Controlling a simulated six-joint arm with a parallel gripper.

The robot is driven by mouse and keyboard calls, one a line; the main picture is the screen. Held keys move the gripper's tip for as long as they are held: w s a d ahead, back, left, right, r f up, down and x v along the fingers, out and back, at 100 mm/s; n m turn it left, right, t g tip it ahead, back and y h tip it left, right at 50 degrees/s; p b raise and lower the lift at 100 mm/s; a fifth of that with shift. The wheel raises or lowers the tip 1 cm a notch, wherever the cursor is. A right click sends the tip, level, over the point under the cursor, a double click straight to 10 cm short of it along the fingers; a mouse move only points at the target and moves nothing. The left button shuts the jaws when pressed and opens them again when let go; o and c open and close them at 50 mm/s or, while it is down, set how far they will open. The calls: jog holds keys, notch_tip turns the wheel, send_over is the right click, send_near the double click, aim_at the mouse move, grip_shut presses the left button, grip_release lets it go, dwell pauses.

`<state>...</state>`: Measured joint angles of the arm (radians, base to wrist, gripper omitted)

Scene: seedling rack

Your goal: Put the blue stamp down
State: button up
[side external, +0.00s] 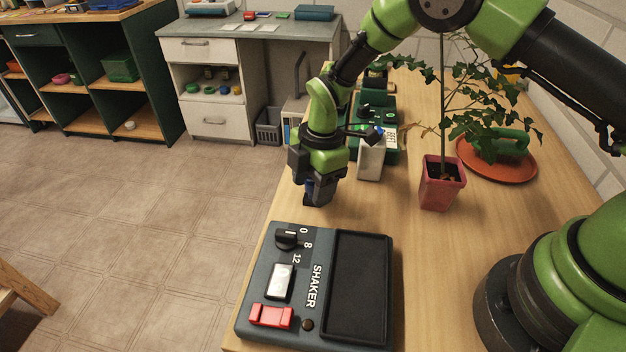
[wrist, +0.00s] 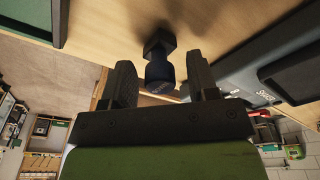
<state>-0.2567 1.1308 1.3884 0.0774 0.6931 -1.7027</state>
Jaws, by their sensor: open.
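The blue stamp (wrist: 159,72) has a dark blue rounded handle and a darker square base. In the wrist view it stands between the two dark fingers of my gripper, with visible gaps on both sides. Its base seems to rest on the wooden table, beside its shadow. In the side view my gripper (side external: 318,192) points down low over the table near its left edge. It is open around the stamp, which is mostly hidden there by the fingers.
A grey shaker (side external: 386,240) with a black tray lies in front of my gripper. A pale block-shaped container (side external: 370,162) and a green device (side external: 390,143) stand behind. A potted plant (side external: 441,190) and an orange saucer (side external: 530,172) are to the right. The table's left edge is close.

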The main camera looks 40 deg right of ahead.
notch_tip(320, 180, up, 12)
jog(key=d, duration=0.1)
jog(key=shift+d+r, duration=0.2)
jog(key=shift+d, duration=0.2)
jog(key=s+d+r+m+t, duration=0.2)
jog(key=s+d+r+m, duration=0.15)
jog(key=r+m, duration=0.4)
jog(key=s+d+r+m+t, duration=0.2)
jog(key=s+r+m, duration=0.2)
jog(key=s+m, duration=0.3)
jog(key=s+d+r+m+t, duration=0.2)
jog(key=s+r+m, duration=0.3)
jog(key=s, duration=0.7)
jog(key=m+t, duration=0.1)
jog(key=m, duration=0.1)
jog(key=shift+m, duration=0.35)
